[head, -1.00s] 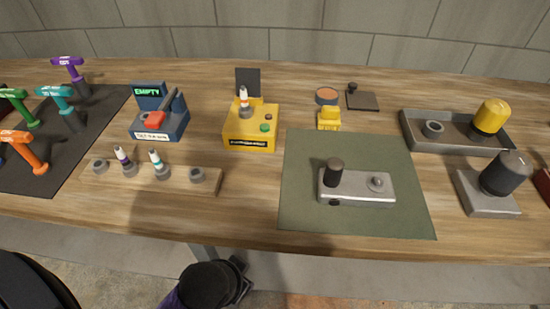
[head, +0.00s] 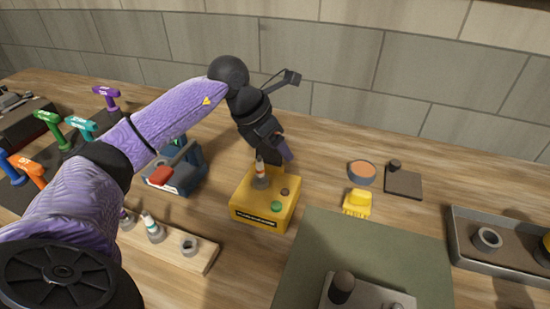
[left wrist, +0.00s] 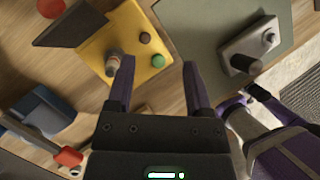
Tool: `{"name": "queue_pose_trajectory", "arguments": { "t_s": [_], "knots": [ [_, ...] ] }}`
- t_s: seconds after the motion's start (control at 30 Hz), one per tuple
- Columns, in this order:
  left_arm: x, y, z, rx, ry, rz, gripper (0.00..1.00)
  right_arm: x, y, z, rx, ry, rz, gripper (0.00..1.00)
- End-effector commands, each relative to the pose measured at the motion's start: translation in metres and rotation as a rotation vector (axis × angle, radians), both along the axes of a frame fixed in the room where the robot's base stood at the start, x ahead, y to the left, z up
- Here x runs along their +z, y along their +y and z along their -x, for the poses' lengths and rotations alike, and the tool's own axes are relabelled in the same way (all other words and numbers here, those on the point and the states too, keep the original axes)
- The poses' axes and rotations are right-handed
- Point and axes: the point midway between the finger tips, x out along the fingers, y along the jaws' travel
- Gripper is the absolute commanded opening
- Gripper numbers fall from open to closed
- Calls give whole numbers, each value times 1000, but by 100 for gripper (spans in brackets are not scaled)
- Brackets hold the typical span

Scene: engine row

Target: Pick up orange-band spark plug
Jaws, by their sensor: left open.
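The orange-band spark plug (head: 260,168) stands upright, white with an orange band, in the socket of the yellow box (head: 262,212). My left gripper (head: 284,150) is above and behind the box, reaching in from the left, close to the plug's top. In the left wrist view the fingers of this gripper (left wrist: 159,66) are spread, with nothing held between them. There the plug (left wrist: 113,62) shows just left of the left finger, outside the gap.
A blue stand with a red part (head: 175,175) is left of the box. A wooden rack (head: 172,243) with other plugs lies in front. A yellow brush-like item (head: 357,203) and an orange-topped tin (head: 362,172) stand at right, behind the green mat (head: 375,243).

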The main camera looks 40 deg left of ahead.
Motion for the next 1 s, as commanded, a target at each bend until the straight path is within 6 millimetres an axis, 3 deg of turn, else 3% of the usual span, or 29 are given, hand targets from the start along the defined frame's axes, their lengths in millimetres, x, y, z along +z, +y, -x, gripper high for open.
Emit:
{"name": "queue_pose_trajectory", "arguments": {
  "t_s": [0.03,0.1,0.2,0.7,0.9,0.93,1.0],
  "knots": [
    [7,26,6,38,44,-90,66,0,0,0,0,-1,0,59],
    [12,50,15,80,99,-175,66,0,0,0,0,-1,0,59],
    [9,61,20,100,131,-215,66,-1,0,0,-1,0,0,59],
    [-80,50,-1,96,131,-210,66,-15,-2,6,-1,13,3,59],
    [-83,50,-2,97,129,-211,66,-14,-3,5,0,11,5,59],
    [-83,50,-2,96,128,-212,64,-14,-3,5,0,11,5,59],
    [-82,50,-2,96,128,-212,49,-14,-3,5,1,11,5,59]
  ]
}}
